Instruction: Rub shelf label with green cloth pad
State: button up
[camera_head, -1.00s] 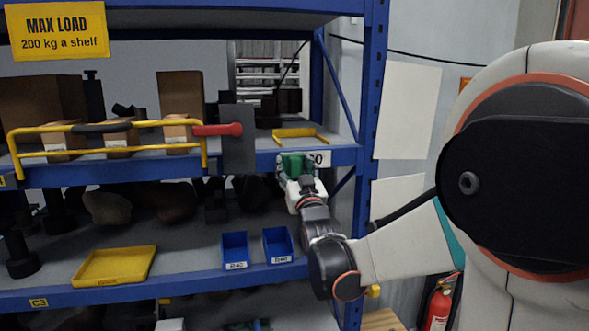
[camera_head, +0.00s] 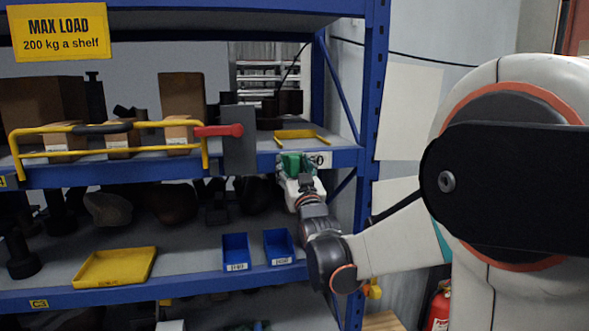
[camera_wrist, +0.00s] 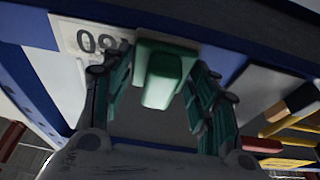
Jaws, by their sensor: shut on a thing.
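My gripper (camera_head: 296,172) is shut on the green cloth pad (camera_head: 291,161), in front of the edge of the middle shelf. The white shelf label (camera_head: 322,160) is on that blue edge, partly hidden behind the pad and gripper. In the wrist view the green pad (camera_wrist: 163,72) sits between my gripper's fingers (camera_wrist: 160,95). The label (camera_wrist: 88,38) shows there upside down, with dark digits.
A yellow rail (camera_head: 110,137) with a red-ended handle stands along the middle shelf, left of my gripper. A yellow tray (camera_head: 115,267) and blue bins (camera_head: 236,252) sit on the shelf below. A blue upright (camera_head: 373,100) stands to the right.

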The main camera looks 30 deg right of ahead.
jog(key=shift+d, duration=0.1)
jog(key=shift+s+d+b, duration=0.15)
jog(key=shift+s+d, duration=0.4)
jog(key=shift+d, duration=1.3)
jog(key=shift+s+d+b, duration=0.15)
jog(key=shift+s+d, duration=0.35)
jog(key=shift+d, duration=1.35)
jog(key=shift+s+d+b, duration=0.15)
jog(key=shift+s+d, duration=0.4)
jog(key=shift+d, duration=1.3)
jog(key=shift+w+a, duration=0.55)
jog(key=shift+a, duration=1.35)
jog(key=shift+w+a, duration=0.6)
jog(key=shift+a, duration=1.25)
jog(key=shift+w+a, duration=0.55)
jog(key=shift+a, duration=1.35)
jog(key=shift+s+a+p, duration=0.1)
jog(key=shift+s+a, duration=0.15)
jog(key=shift+s, duration=0.7)
jog(key=shift+s+a+p, duration=0.1)
jog(key=shift+s+a, duration=0.2)
jog(key=shift+s, duration=0.6)
jog(key=shift+s+a+p, duration=0.1)
jog(key=shift+s+a, duration=0.15)
jog(key=shift+s, duration=0.7)
jog(key=shift+s, duration=0.15)
jog(key=s, duration=0.1)
jog(key=s+a, duration=0.1)
jog(key=shift+s+p, duration=0.3)
jog(key=shift+s, duration=0.1)
